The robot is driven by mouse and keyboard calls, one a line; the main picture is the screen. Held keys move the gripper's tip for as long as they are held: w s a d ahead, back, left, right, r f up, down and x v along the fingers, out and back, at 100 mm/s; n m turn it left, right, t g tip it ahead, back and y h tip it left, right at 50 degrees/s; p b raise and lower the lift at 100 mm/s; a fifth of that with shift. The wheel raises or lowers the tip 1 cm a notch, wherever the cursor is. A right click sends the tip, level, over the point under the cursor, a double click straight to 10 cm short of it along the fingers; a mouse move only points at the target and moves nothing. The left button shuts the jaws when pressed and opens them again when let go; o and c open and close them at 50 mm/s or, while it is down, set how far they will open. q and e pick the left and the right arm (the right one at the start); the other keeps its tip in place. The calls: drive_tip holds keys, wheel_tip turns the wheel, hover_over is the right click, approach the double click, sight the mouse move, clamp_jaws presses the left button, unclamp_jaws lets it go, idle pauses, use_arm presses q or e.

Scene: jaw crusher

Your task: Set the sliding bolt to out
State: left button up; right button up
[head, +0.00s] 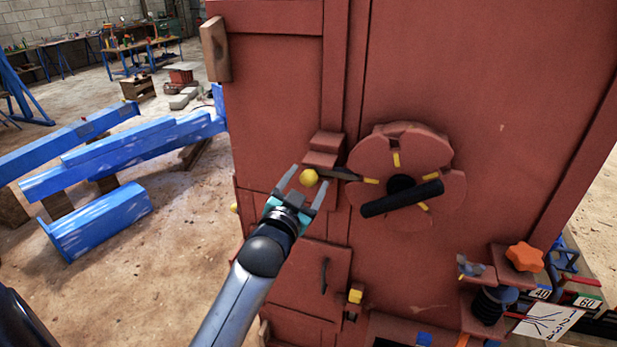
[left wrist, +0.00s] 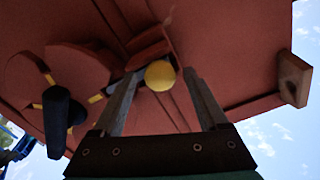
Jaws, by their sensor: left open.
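A round yellow knob (head: 309,177) sits at the left end of a dark bar (head: 345,174) on the red machine front; I take this to be the sliding bolt. The bar runs right toward a red notched disc (head: 425,155) with yellow marks and a black handle (head: 402,198). My left gripper (head: 305,182) is open, with its fingertips on either side of the knob. In the left wrist view the knob (left wrist: 160,75) shows between the fingertips, nearer the left finger; I cannot tell whether they touch. My right gripper is not in view.
A red block (head: 325,150) stands out just above the bar. Below are a small door with a dark handle (head: 324,275) and a yellow block (head: 355,295). An orange star knob (head: 524,257) is at the lower right. Blue beams (head: 130,155) lie on the floor at left.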

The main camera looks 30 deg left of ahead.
use_arm(q)
drive_tip(key=shift+w+a, duration=0.15)
drive_tip(key=shift+w, duration=0.55)
clamp_jaws()
idle(1.1)
